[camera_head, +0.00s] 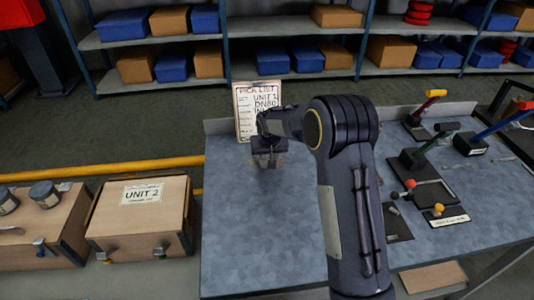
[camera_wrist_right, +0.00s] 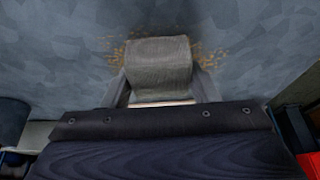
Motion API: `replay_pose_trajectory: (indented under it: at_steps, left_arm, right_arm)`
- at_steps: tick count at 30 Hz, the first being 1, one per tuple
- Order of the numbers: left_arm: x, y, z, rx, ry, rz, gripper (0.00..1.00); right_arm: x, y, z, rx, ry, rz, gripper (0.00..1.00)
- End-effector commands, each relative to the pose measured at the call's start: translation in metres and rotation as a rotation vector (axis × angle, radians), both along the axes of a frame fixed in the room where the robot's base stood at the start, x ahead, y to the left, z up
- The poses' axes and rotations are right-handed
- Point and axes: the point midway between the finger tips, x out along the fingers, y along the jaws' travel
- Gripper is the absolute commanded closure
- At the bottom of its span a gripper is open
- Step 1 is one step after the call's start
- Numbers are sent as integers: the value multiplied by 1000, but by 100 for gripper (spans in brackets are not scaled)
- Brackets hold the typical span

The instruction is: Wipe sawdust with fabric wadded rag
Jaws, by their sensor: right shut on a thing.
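My right gripper (camera_head: 268,158) is over the back left part of the grey metal worktop (camera_head: 250,235), in front of the pick list card. In the right wrist view its two fingers (camera_wrist_right: 160,90) are shut on a grey wadded rag (camera_wrist_right: 158,62). The rag is at or just above the worktop; I cannot tell if it touches. Brown sawdust (camera_wrist_right: 122,48) specks show on both sides of the rag; the rag hides what lies under it. My left gripper is not in view.
The pick list card (camera_head: 246,105) stands at the worktop's back edge, close behind the gripper. Levers and tools on black bases (camera_head: 428,160) fill the worktop's right side. A wooden box marked UNIT 2 (camera_head: 142,220) stands to the left. The front left worktop is clear.

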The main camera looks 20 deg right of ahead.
Motion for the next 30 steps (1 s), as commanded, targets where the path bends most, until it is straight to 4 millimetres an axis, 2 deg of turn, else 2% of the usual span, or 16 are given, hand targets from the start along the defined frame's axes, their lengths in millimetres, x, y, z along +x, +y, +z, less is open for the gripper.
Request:
replay_pose_trajectory:
  at_steps: [5, 16, 22, 30]
  left_arm:
    - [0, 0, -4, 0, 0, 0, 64]
    - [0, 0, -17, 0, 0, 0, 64]
    - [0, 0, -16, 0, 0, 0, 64]
    - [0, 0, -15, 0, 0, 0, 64]
  right_arm:
    - [-7, 2, -1, 0, 1, 1, 64]
    - [-35, 9, -3, -1, 2, 1, 64]
    - [-36, 12, -2, -1, 3, 1, 64]
    - [-31, 29, -1, 0, 4, 2, 64]
